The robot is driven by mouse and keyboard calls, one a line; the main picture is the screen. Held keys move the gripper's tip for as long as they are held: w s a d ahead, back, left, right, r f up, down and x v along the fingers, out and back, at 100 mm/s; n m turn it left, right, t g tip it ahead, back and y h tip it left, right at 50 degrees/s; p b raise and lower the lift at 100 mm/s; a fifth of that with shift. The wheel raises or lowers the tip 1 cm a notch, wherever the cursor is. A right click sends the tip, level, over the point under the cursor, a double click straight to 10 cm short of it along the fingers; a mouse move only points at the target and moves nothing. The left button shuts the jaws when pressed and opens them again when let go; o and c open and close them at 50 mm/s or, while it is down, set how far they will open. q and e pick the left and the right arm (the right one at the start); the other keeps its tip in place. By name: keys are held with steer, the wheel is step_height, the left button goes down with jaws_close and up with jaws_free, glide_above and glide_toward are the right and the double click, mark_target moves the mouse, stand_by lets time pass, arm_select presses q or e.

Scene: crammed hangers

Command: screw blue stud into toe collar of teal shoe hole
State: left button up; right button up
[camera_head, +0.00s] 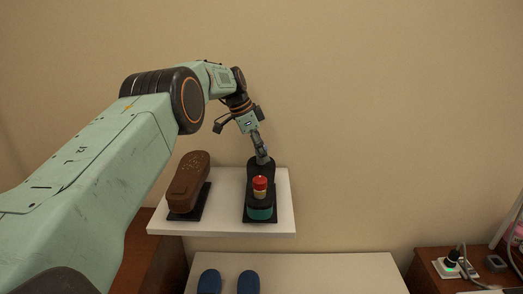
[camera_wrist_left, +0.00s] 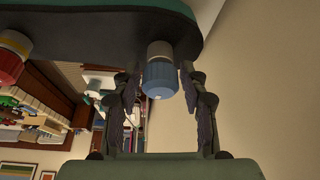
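The teal shoe (camera_head: 260,213) sits sole up on a black stand on a white shelf. Its dark sole crosses the top of the left wrist view (camera_wrist_left: 90,35). A red stud (camera_head: 260,183) stands in a cream collar at the near end and also shows in the wrist view (camera_wrist_left: 10,62). The blue stud (camera_wrist_left: 159,80) lines up with a pale collar (camera_wrist_left: 160,49) at the sole's other end; thread depth is hidden. My left gripper (camera_head: 262,157) (camera_wrist_left: 160,95) has its fingers either side of the blue stud, with narrow gaps visible. My right gripper is out of view.
A brown shoe (camera_head: 190,180) on its own black stand is left of the teal shoe on the shelf (camera_head: 285,205). Blue slippers (camera_head: 229,282) lie on a lower white surface (camera_head: 330,270). A wooden cabinet with a power strip (camera_head: 450,268) is far right. The wall behind is bare.

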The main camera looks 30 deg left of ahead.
arm_select(q)
steer(key=n, duration=0.2)
steer(key=n+t+y, duration=0.1)
steer(key=n, duration=0.2)
steer(key=shift+y, duration=0.3)
steer(key=shift+n+y, duration=0.4)
steer(key=shift+n, duration=0.7)
steer(key=c, duration=0.6)
steer(key=m+h, duration=0.1)
steer(key=m, duration=0.3)
steer(key=shift+m+g+h, duration=0.5)
steer(key=shift+m+h, duration=0.2)
steer(key=shift+m, duration=0.9)
